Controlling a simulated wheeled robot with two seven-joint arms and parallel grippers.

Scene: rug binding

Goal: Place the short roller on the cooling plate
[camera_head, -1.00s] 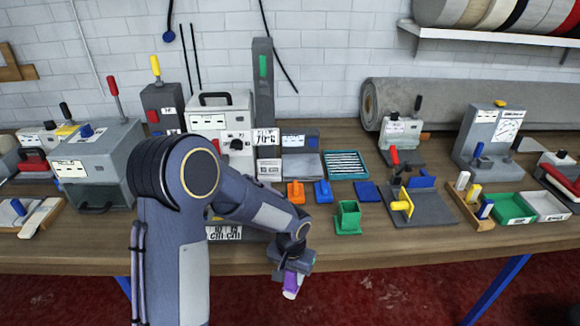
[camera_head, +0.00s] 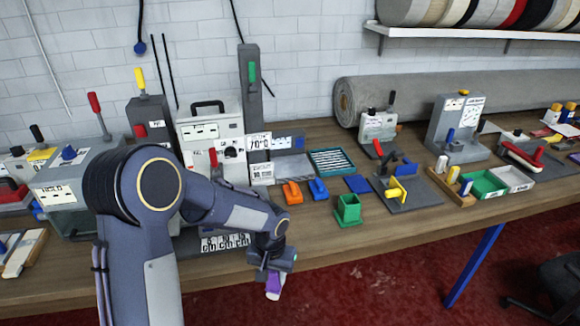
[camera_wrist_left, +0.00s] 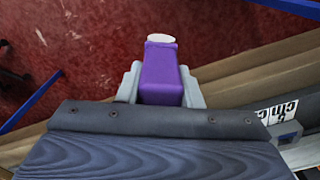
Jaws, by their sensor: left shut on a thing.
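My left gripper (camera_head: 273,268) is shut on a purple piece with a pale end, apparently the short roller (camera_head: 273,286). The roller hangs low, in front of the table's front edge and above the red floor. In the left wrist view the purple body (camera_wrist_left: 161,78) sits between the two grey fingers, its pale end pointing away. The teal-framed plate with ribs, which looks like the cooling plate (camera_head: 333,161), lies on the table, farther back and to the right of the gripper. Nothing is seen lying on it. My right gripper is not in view.
The front table strip is mostly clear.

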